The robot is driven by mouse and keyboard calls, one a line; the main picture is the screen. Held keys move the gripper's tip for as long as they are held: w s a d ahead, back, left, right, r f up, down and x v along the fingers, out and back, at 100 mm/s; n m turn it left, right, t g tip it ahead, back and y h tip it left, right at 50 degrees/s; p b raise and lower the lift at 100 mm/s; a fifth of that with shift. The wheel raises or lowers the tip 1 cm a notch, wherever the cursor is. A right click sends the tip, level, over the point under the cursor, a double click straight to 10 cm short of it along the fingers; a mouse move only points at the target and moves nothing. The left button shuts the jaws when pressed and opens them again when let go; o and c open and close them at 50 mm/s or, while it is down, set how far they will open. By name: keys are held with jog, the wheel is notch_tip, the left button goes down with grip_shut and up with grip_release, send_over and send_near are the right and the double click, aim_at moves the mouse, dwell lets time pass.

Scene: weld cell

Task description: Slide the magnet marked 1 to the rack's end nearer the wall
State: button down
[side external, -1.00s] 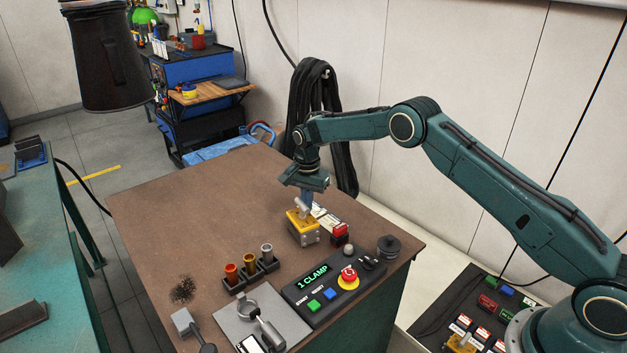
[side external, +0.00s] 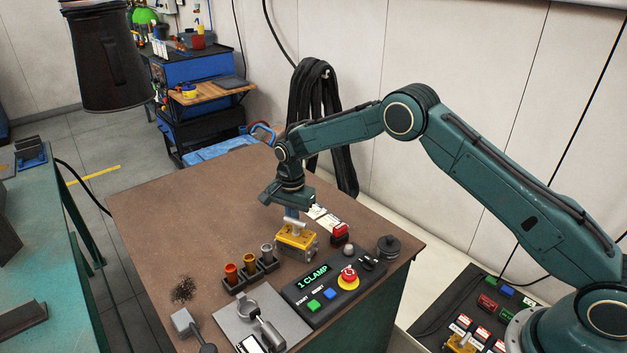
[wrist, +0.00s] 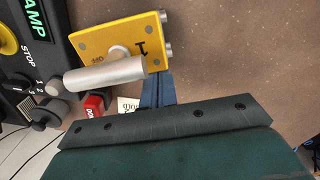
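The magnet marked 1 (side external: 296,238) is a yellow block with a silver handle, on the brown table. My gripper (side external: 291,213) points down right at the handle. In the wrist view its blue fingers (wrist: 156,90) lie side by side beside the handle's right end, with nothing visible between them. Contact with the handle is hard to tell. A small black rack (side external: 252,278) with three upright cylinders stands left of the magnet in the side view.
The control box (side external: 328,293) reading "1 CLAMP" is close in front of the magnet. A red-topped block (side external: 340,232), white cards (side external: 322,216) and a dark round weight (side external: 388,247) are to the right. The table's far left is clear.

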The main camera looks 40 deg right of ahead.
jog(key=shift+d, duration=0.1)
jog(key=shift+w+d, duration=0.3)
jog(key=shift+d, duration=0.25)
jog(key=shift+w+d+r, duration=0.2)
jog(key=shift+w+d, duration=0.1)
jog(key=shift+d, duration=0.3)
jog(key=shift+w+d+r, duration=0.2)
jog(key=shift+w+d, duration=0.1)
jog(key=shift+d, duration=0.3)
notch_tip(320, 180, up, 9)
jog(key=shift+s+r, duration=0.15)
jog(key=shift+s, duration=0.05)
jog(key=s+m, duration=0.8)
jog(key=s, duration=0.1)
jog(key=shift+s+a+m, duration=0.2)
jog(key=shift+a+m, duration=0.1)
jog(key=shift+a, duration=0.15)
jog(key=shift+f, duration=0.25)
